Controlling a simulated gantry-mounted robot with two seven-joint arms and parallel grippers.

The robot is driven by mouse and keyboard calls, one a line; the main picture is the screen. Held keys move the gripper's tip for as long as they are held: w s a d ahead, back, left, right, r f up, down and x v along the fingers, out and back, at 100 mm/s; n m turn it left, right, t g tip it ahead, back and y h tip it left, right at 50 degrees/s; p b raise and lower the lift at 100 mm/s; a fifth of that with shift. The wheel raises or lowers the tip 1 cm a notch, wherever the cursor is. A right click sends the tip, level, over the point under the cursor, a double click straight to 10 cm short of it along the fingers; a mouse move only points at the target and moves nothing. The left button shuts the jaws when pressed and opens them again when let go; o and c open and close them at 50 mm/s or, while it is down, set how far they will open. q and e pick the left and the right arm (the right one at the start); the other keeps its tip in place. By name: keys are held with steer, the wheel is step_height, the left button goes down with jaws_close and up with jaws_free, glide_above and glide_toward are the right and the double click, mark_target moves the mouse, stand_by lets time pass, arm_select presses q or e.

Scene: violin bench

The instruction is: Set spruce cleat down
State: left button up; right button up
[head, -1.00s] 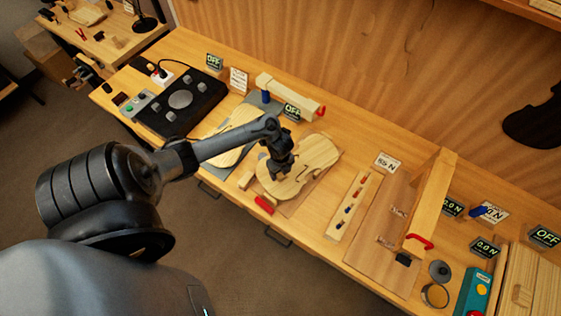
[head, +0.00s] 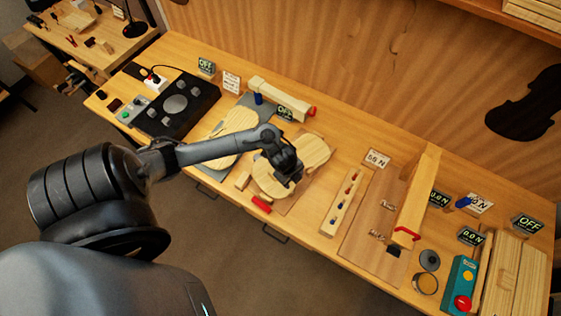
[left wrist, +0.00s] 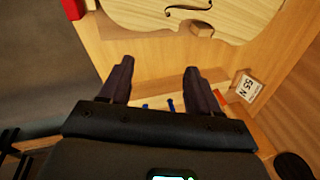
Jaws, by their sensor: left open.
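My left gripper (head: 290,178) is over the pale violin plate (head: 315,150) in the head view. In the left wrist view its two dark fingers (left wrist: 157,72) are spread apart with nothing between them. The plate's curved edge and f-hole also show there (left wrist: 225,18), beyond the fingertips. A small wooden block (left wrist: 202,29) sits at the plate's edge in the left wrist view; I cannot tell whether it is the spruce cleat. In the head view the gripper covers part of the plate. My right gripper is not in view.
Another small wooden block (head: 243,180) and a red-handled tool (head: 261,204) lie beside the plate. A second violin plate (head: 240,122) is behind the arm. A wooden strip with small parts (head: 332,218) and a wooden beam (head: 418,195) stand to the right.

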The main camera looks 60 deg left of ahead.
arm_select(q)
steer(key=s+d+r+n+t, duration=0.25)
steer(key=d+r+n, duration=0.35)
steer(key=d, duration=0.5)
steer(key=s+r+n+g, duration=0.1)
steer(key=s+r+n, duration=0.6)
steer(key=s+r, duration=0.1)
steer(key=shift+s+d, duration=0.3)
steer(key=shift+s, duration=0.05)
steer(key=shift+r+g, duration=0.15)
steer(key=shift+g, duration=0.1)
steer(key=shift+r+p, duration=0.6)
steer(key=shift+p, duration=0.05)
